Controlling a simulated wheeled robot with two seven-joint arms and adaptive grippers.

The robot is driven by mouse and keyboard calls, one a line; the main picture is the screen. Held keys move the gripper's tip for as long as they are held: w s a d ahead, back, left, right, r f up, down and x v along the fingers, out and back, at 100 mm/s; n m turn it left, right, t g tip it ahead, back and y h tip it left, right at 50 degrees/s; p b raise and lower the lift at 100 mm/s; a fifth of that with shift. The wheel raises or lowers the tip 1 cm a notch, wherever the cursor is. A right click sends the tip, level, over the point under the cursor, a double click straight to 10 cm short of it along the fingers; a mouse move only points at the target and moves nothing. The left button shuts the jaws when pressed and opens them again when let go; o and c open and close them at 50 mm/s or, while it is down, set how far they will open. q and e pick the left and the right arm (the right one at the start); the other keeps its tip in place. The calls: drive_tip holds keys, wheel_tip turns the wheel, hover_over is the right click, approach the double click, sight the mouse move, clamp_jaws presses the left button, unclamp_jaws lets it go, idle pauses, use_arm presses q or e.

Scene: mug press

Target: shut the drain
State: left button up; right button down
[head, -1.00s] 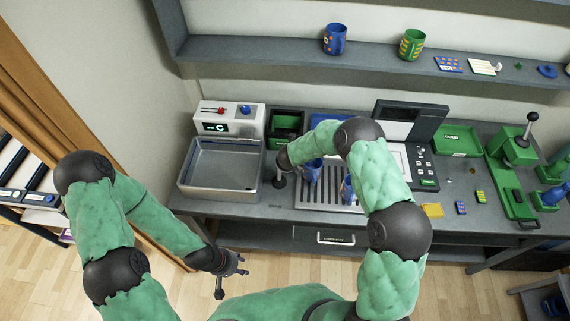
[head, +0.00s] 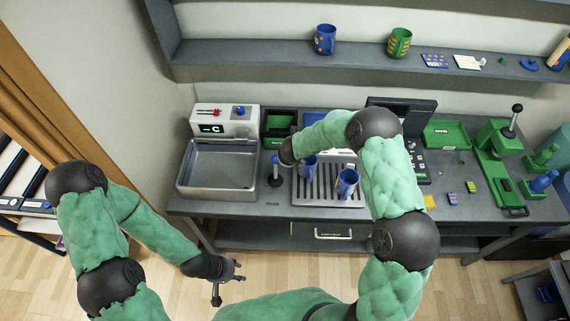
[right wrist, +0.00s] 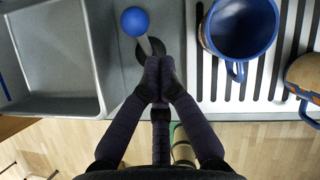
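The drain lever is a short stalk with a blue ball knob (head: 275,159), rising from a dark round base beside the sink, behind a "DRAIN" label on the counter. In the right wrist view its blue knob (right wrist: 135,21) leans up and left from the base. My right gripper (right wrist: 157,70) has its fingertips together just in front of the lever's base; I cannot tell whether they touch it. My left gripper (head: 240,271) hangs in front of the counter, fingers apart and empty.
The grey sink basin (head: 218,168) is left of the lever. The slatted drip tray (head: 325,189) is to its right, with a blue mug (head: 347,182) and another blue mug (head: 308,166) on it. A green press (head: 497,140) stands far right.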

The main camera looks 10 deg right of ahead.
drive_tip(key=r, duration=0.3)
drive_tip(key=shift+s+r+p, duration=0.25)
drive_tip(key=shift+r+p, duration=0.05)
drive_tip(key=shift+r, duration=0.05)
drive_tip(key=shift+s, duration=0.1)
